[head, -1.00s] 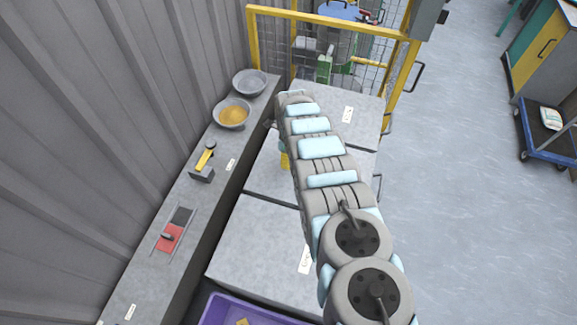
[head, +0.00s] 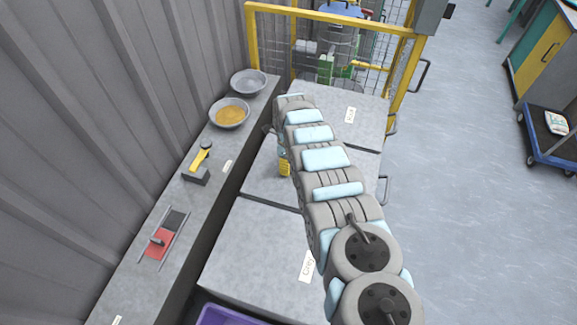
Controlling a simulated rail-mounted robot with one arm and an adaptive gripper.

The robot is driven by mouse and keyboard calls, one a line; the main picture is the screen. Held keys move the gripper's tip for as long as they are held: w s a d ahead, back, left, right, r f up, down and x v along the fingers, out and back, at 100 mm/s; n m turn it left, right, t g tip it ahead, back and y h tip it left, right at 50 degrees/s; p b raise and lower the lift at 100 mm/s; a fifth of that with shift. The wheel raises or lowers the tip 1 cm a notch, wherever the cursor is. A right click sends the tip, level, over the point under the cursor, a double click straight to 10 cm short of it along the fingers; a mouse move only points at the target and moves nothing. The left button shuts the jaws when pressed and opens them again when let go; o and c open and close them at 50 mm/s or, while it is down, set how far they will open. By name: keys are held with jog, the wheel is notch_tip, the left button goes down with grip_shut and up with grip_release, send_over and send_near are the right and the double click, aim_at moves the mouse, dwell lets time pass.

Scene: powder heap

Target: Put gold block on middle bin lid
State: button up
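Three grey bin lids run in a row away from me. The middle bin lid (head: 254,184) is partly covered by my arm. A small yellow item with a pale top (head: 284,164) shows at the arm's left edge, over the middle lid. I cannot tell if it is the gold block, or whether it touches the lid. My arm reaches over the lids and hides its own far end. A small dark part (head: 268,129) sticks out left of it, perhaps my gripper; its fingers are hidden. No clear gold block shows elsewhere.
The near lid (head: 245,250) and far lid (head: 365,110) look mostly bare, with labels. A purple crate (head: 215,315) is cut off at the bottom. The left ledge holds a bowl of yellow powder (head: 229,113), a grey bowl (head: 248,82) and tools. A yellow fence stands behind.

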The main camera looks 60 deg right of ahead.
jog(key=shift+f, duration=0.15)
jog(key=o, duration=1.1)
jog(key=shift+r, duration=0.2)
jog(key=shift+r+p, duration=0.75)
jog(key=shift+r, duration=5.25)
